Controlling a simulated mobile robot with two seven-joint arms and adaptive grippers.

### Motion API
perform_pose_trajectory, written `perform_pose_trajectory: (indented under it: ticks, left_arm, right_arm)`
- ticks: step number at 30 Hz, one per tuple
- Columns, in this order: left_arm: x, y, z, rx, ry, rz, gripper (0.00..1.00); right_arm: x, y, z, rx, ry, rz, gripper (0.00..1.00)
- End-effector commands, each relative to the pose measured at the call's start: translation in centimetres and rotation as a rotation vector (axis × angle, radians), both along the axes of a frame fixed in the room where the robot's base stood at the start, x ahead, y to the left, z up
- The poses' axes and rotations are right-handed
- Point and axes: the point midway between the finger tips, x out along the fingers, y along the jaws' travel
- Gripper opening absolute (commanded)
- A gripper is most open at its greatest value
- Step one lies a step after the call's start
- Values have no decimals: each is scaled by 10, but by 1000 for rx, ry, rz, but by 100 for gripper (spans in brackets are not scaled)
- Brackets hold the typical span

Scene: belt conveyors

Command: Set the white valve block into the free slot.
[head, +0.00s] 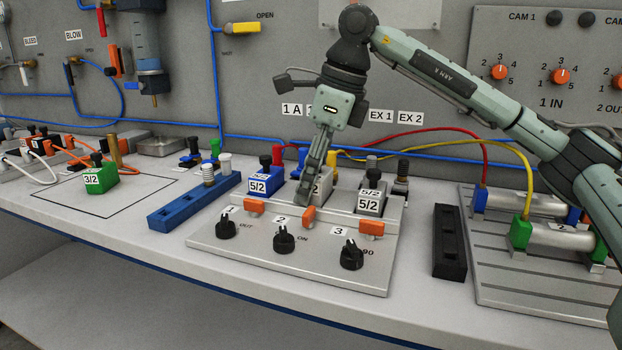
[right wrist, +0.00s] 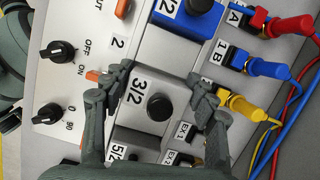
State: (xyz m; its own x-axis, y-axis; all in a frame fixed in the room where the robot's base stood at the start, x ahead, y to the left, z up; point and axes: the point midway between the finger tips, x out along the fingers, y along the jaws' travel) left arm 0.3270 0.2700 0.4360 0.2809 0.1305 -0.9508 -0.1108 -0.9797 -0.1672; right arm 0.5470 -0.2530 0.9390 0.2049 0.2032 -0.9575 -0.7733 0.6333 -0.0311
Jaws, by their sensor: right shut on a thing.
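The white valve block (right wrist: 140,110), marked 3/2 with a black knob on top, is between the fingers of my right gripper (right wrist: 160,85) in the right wrist view. In the head view the same gripper (head: 308,190) points down and hides much of the block (head: 321,188). The gripper is shut on it. The block is at the middle position of the grey manifold (head: 290,262), in line with label 2, between the blue 5/2 block (head: 264,180) and the grey 5/2 block (head: 370,203). I cannot tell whether it is fully down in the slot. My left gripper is not in view.
Orange latches (head: 254,207) and black dials (head: 284,240) line the manifold's front. Coloured hose plugs (right wrist: 262,68) stand close behind the slots. A blue rack (head: 178,212) is at left, a black rack (head: 449,243) at right. A green 3/2 block (head: 104,180) stands farther left.

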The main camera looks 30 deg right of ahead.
Motion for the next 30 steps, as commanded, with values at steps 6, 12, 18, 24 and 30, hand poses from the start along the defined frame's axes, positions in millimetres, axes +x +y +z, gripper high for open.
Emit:
perform_pose_trajectory:
  ticks: [6, 12, 18, 24, 30]
  left_arm:
    - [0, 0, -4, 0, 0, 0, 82]
    - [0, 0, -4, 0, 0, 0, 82]
    - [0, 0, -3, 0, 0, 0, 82]
    - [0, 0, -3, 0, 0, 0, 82]
    - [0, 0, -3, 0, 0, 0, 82]
  right_arm:
    - [-4, 2, -17, -14, 31, 12, 24]
    - [-4, 1, -18, -15, 32, 11, 73]
    - [-4, 0, -17, -14, 32, 7, 84]
    - [-3, 0, -15, -13, 27, 5, 84]
    - [-3, 0, -14, -11, 25, 5, 100]
